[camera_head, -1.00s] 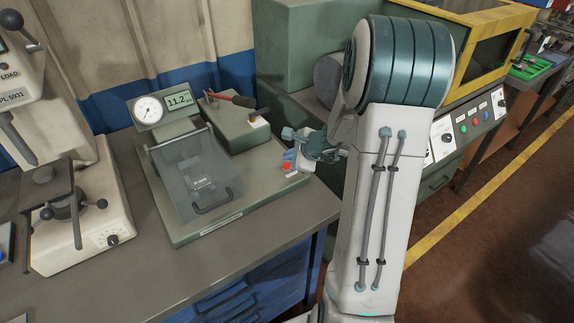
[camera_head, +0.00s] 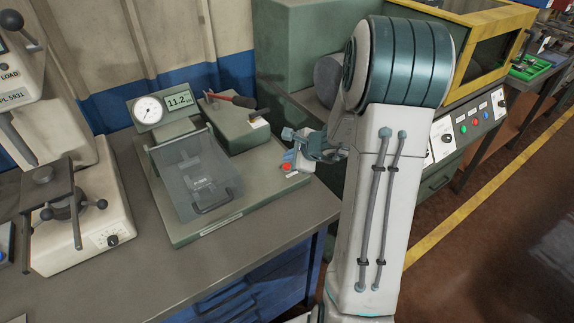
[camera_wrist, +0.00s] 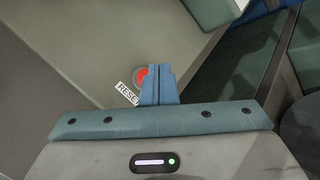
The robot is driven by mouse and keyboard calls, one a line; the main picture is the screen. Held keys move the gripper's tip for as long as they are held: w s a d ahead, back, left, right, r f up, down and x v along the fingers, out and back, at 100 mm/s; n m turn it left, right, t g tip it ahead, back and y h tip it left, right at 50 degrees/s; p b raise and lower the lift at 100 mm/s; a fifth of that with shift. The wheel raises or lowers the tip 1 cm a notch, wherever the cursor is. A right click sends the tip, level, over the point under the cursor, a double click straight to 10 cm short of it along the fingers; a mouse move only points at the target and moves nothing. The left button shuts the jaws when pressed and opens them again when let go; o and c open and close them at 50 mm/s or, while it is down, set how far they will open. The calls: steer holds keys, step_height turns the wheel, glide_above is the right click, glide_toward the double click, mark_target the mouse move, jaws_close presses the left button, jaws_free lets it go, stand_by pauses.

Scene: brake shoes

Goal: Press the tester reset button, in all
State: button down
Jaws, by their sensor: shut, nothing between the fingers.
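The tester (camera_head: 180,238) is a grey-green bench unit with a dial gauge, a display reading 11.2 and a clear guard that is down. Its red reset button (camera_head: 287,167) is at the right side of its base. In the wrist view the red button (camera_wrist: 141,76) shows beside a white label (camera_wrist: 127,94) whose visible letters read "RESE". My gripper (camera_head: 289,155) is shut and empty, its blue fingers right at the button. In the wrist view the fingertips (camera_wrist: 158,70) cover the button's right part. I cannot tell whether they touch it or whether it is pressed in.
A red-handled lever (camera_head: 232,99) stands at the tester's back right. A press-like machine (camera_head: 85,225) stands on the bench at left. A green machine (camera_head: 310,50) rises behind, and a yellow-framed machine (camera_head: 480,50) is at right. The bench front (camera_head: 130,285) is clear.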

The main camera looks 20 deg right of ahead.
steer(key=shift+f, duration=0.15)
stand_by(0.4)
steer(key=shift+f+b, duration=0.25)
steer(key=shift+b, duration=0.4)
steer(key=shift+f+b, duration=0.45)
steer(key=shift+b, duration=0.1)
stand_by(0.4)
stand_by(0.3)
steer(key=shift+r+p, duration=0.55)
steer(key=shift+r, duration=0.3)
steer(key=shift+r+p, duration=1.9)
steer(key=shift+r, duration=0.65)
